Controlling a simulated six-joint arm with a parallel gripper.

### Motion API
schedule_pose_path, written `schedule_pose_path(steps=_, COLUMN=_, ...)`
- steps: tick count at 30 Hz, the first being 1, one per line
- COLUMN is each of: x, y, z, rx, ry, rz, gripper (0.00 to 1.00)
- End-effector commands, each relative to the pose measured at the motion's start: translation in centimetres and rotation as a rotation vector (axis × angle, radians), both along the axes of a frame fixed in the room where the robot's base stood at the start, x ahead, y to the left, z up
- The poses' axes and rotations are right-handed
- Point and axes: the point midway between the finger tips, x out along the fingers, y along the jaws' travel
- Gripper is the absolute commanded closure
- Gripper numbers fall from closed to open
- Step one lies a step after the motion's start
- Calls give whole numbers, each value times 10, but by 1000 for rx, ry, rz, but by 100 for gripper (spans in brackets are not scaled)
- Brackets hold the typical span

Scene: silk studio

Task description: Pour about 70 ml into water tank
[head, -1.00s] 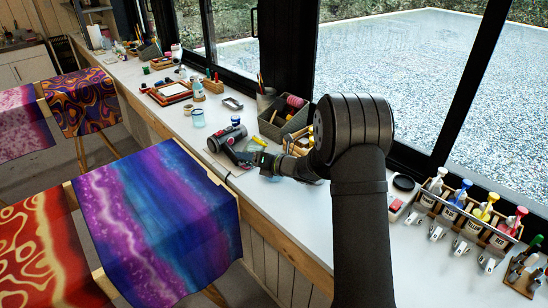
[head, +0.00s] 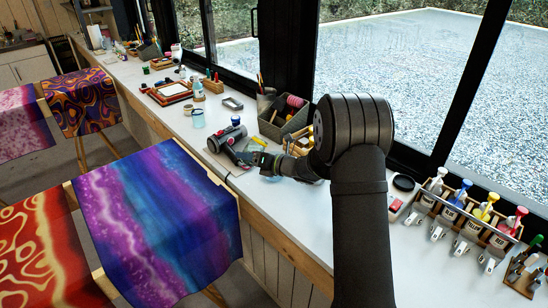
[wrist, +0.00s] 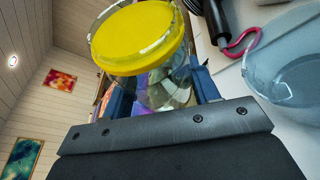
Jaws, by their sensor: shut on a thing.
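My gripper (wrist: 165,88) is shut on a clear round vessel (wrist: 172,88) with a broad yellow disc at one end; I cannot tell whether the yellow is a lid or contents. The vessel appears tilted in the wrist view, between the blue fingers. A translucent bluish container, probably the water tank (wrist: 288,62), is at the right of the wrist view, close beside the vessel. In the head view my gripper (head: 262,158) is over the bench beside a black and grey handheld device (head: 228,137). The held vessel is small and partly hidden there. No stream of liquid can be made out.
A grey bin (head: 284,120) of supplies stands behind my gripper by the window. A rack of colored pump bottles (head: 466,212) is at the right. The bench (head: 270,222) is clear in front.

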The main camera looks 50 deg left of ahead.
Motion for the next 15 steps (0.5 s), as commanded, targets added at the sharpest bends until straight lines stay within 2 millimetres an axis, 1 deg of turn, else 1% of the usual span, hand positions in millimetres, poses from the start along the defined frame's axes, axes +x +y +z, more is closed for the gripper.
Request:
schedule_pose_path(steps=10, x=0, y=0, z=0, rx=0, ry=-8, rz=1, gripper=76)
schedule_pose_path(steps=15, x=1, y=0, z=-4, rx=-8, ry=-74, rz=0, gripper=76)
